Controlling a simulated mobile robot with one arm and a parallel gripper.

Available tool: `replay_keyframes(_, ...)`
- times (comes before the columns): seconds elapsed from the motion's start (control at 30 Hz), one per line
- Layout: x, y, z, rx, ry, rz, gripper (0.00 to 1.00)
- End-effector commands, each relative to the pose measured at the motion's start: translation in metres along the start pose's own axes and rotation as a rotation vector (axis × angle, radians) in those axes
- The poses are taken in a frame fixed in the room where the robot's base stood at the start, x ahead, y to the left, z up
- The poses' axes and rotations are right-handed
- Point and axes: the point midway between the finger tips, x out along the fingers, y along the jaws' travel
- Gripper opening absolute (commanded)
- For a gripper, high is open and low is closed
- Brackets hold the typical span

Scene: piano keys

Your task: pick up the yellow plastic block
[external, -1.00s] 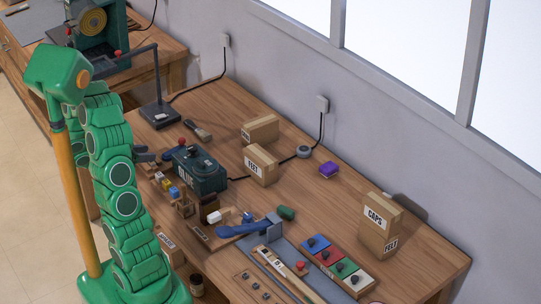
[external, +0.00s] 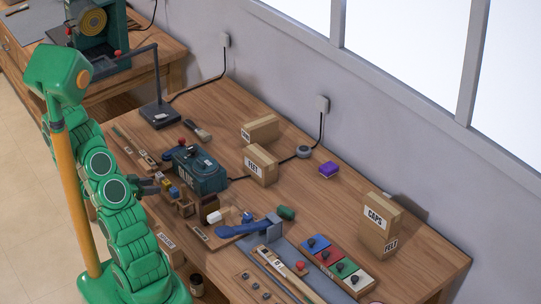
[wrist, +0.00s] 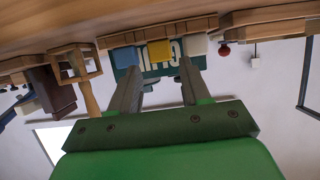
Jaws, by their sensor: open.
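The yellow plastic block (wrist: 159,50) sits in a row on a wooden rack, between a blue block (wrist: 125,57) and a white block (wrist: 195,43) in the wrist view, which looks upside down. In the external view the yellow block (external: 166,184) is small and partly crowded by my fingers. My gripper (wrist: 160,66) is open and empty, its two fingers pointing at the row with the yellow block between their lines. In the external view my gripper (external: 158,182) is at the table's left edge, close to the rack. Whether a finger touches a block, I cannot tell.
A dark green labelled box (external: 200,172) stands right behind the row. Brown wooden pieces (external: 209,204) and a blue-handled tool (external: 243,230) lie nearer the front. Cardboard boxes (external: 261,164) stand farther back.

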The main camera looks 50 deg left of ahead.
Motion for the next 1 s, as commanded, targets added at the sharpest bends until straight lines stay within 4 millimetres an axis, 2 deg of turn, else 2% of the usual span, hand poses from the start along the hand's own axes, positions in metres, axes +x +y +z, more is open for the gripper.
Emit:
replay_keyframes(0.5, 0.041, 0.000, -0.001, -0.001, 0.002, 0.001, 0.47)
replay_keyframes(0.97, 0.047, 0.000, -0.001, -0.001, 0.001, 0.000, 0.47)
replay_keyframes(1.0, 0.047, 0.000, -0.001, -0.001, 0.001, 0.000, 0.44)
